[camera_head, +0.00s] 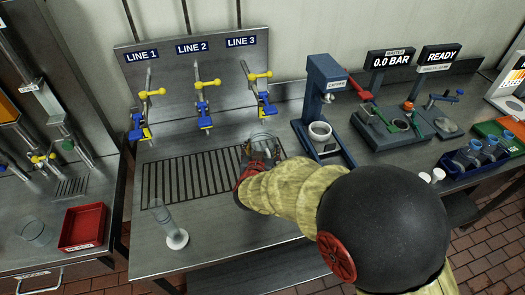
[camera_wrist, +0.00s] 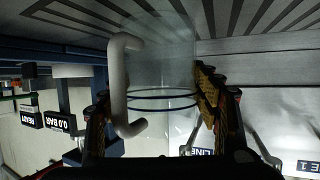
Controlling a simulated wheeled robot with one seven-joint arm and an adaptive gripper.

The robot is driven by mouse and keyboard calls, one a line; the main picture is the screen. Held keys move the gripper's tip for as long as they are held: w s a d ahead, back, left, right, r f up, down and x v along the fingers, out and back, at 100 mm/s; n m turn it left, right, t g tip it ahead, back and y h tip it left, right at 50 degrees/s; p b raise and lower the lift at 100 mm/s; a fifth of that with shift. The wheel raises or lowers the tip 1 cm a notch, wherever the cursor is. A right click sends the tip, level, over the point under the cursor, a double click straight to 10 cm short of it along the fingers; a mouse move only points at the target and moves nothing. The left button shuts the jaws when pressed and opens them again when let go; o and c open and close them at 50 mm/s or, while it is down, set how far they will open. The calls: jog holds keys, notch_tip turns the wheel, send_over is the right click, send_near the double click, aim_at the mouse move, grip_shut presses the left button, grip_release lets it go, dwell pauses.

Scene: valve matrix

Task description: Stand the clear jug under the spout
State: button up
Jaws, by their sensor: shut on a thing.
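The clear jug (camera_head: 262,137) is in my gripper (camera_head: 257,158), over the right end of the slotted drain (camera_head: 190,176), below the LINE 3 spout assembly (camera_head: 263,104). In the wrist view, which looks upside down, the jug (camera_wrist: 165,60) shows a grey-white handle (camera_wrist: 117,85) and two dark rings. My gripper's fingers (camera_wrist: 158,105) are shut on its sides. The jug's base end points to the drain slots; I cannot tell if it touches them. My arm hides part of the jug in the head view.
LINE 1 (camera_head: 143,110) and LINE 2 (camera_head: 203,100) valves stand to the left. A clear cylinder (camera_head: 162,216) stands at the bench front with a white disc (camera_head: 177,239). The capper (camera_head: 325,100) stands to the right. A red tray (camera_head: 83,224) is on the left table.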

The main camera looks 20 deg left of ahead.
jog(key=o, duration=1.2)
jog(key=shift+r, duration=0.2)
jog(key=p+v, duration=0.4)
jog(key=v, duration=0.8)
jog(key=shift+f, duration=0.15)
